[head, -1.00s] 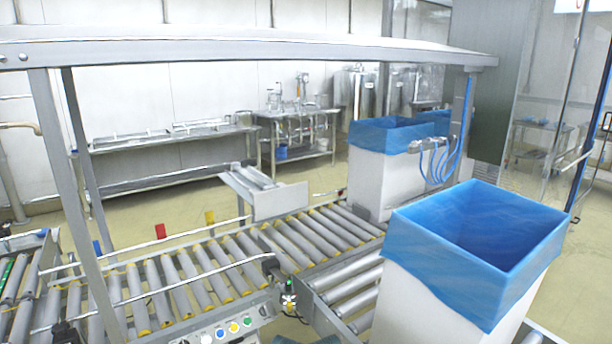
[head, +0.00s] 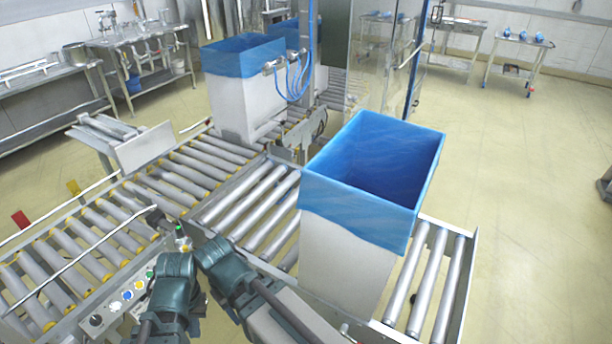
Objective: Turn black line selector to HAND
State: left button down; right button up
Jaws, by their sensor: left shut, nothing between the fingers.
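The black selector (head: 95,320) is a small round knob at the lower left end of the grey control panel (head: 114,318), fixed to the conveyor's side. Its pointer and any HAND marking are too small to read. My left gripper (head: 172,275) is shut and empty at the bottom of the view, right of the panel's buttons and apart from the knob; its fingertips are hard to make out. Another dark teal arm part of mine shows just right of it. My right gripper cannot be made out.
White, blue (head: 127,296) and yellow (head: 139,285) buttons sit beside the knob. A roller conveyor (head: 115,226) runs behind the panel. A white box with a blue liner (head: 350,240) stands on rollers at right; another lined box (head: 245,100) stands farther back.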

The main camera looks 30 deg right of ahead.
aim_at(96, 320)
jog(key=z, duration=1.1)
jog(key=l+u, duration=0.1)
jog(key=u, duration=0.35)
jog(key=k+l+u, duration=0.1)
jog(key=u, duration=0.3)
jog(key=k+u, duration=0.1)
jog(key=u, duration=0.35)
jog(key=k+l+u, duration=0.1)
jog(key=u, duration=0.35)
